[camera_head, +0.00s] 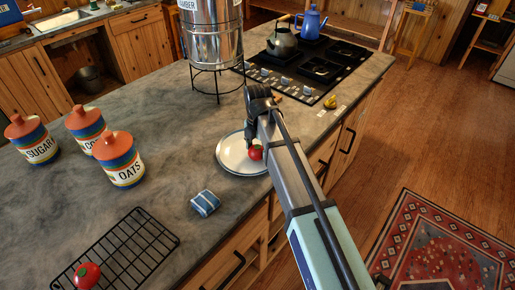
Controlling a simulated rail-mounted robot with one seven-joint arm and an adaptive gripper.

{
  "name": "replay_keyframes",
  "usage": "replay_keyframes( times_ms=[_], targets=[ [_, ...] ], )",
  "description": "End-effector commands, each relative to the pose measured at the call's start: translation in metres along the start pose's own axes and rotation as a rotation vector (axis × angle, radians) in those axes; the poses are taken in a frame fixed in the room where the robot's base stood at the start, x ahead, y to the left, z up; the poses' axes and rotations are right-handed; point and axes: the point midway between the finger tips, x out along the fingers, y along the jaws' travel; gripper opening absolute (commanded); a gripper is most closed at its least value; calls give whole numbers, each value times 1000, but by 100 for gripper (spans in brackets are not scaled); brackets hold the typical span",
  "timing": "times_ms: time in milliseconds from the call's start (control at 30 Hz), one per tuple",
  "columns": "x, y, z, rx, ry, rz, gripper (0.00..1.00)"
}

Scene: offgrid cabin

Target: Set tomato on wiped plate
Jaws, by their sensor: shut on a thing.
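A red tomato (256,153) shows over the right part of a white plate (229,165) with a dark rim, on the grey counter. My gripper (251,142) points down above the plate and is shut on this tomato. My arm covers the plate's right side and part of the gripper, so the fingertips are hard to make out. I cannot tell whether the tomato touches the plate. A folded blue-and-white striped cloth (205,203) lies on the counter in front of the plate.
Another red, tomato-like item (87,276) sits on a black wire rack (133,236). Three striped canisters (118,160) stand at left. A metal dispenser (214,45) on a stand is behind the plate. A black stove (310,65) holds a kettle (282,40) and blue pot (311,22).

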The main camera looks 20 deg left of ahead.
Motion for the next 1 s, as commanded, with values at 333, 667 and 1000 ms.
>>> replay_keyframes(
  times_ms=[333, 667, 1000],
  targets=[
    [2, 0, 0, 0, 0, 0, 92],
    [-5, 0, 0, 0, 0, 0, 92],
    [-58, 2, 1, 0, -2, 3, 92]
  ],
)
